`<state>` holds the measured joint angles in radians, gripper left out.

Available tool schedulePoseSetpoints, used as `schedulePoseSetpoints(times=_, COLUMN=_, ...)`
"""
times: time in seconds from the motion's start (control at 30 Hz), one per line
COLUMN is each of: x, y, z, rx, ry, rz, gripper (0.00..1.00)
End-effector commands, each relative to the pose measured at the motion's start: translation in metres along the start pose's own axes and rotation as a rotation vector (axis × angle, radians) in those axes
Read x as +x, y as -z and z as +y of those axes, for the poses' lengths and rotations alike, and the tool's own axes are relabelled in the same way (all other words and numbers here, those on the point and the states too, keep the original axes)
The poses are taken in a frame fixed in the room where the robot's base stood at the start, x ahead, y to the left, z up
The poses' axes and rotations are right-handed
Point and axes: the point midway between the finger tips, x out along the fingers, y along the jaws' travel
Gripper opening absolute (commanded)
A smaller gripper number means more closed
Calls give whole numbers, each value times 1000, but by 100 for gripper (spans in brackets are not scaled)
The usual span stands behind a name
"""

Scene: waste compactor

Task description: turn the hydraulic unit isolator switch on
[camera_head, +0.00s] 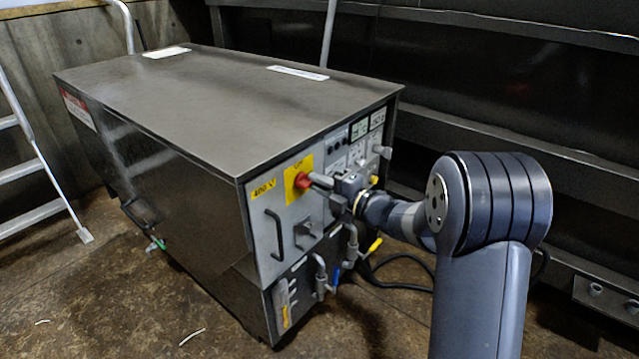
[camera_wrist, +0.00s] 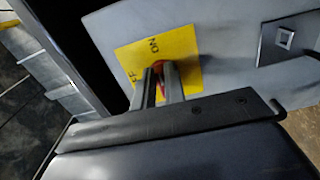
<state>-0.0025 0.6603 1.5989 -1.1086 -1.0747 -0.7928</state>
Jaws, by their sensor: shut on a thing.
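The isolator switch is a red rotary handle (camera_head: 302,181) on a yellow plate (camera_head: 297,178) on the front panel of the metal hydraulic unit (camera_head: 225,105). In the wrist view the yellow plate (camera_wrist: 150,65) shows the word "ON" and part of another label at its left edge. My gripper (camera_head: 316,182) is at the switch, its fingers pointing at the panel. In the wrist view the two fingers of my gripper (camera_wrist: 163,78) are shut on the red handle (camera_wrist: 158,66), which is mostly hidden between them. The handle's exact angle is hard to tell.
A black pull handle (camera_head: 274,233) and a yellow "400 V" label (camera_head: 263,189) are left of the switch. Valves with a blue lever (camera_head: 335,274) and a yellow lever (camera_head: 375,244) stick out below. A ladder (camera_head: 40,150) stands at the left.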

Motion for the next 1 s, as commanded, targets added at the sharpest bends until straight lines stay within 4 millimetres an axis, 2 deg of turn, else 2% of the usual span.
schedulePoseSetpoints(times=0.27, x=0, y=0, z=-1, rx=3, ry=1, rz=-2, gripper=0)
schedulePoseSetpoints(times=0.3, x=0, y=0, z=-1, rx=3, ry=1, rz=-2, gripper=15)
schedulePoseSetpoints(times=0.53, x=0, y=0, z=0, rx=1, ry=1, rz=-1, gripper=34)
schedulePoseSetpoints(times=0.83, x=-4, y=-1, z=0, rx=0, ry=1, rz=-2, gripper=34)
schedulePoseSetpoints(times=1.0, x=-28, y=-1, z=1, rx=2, ry=2, rz=-5, gripper=34)
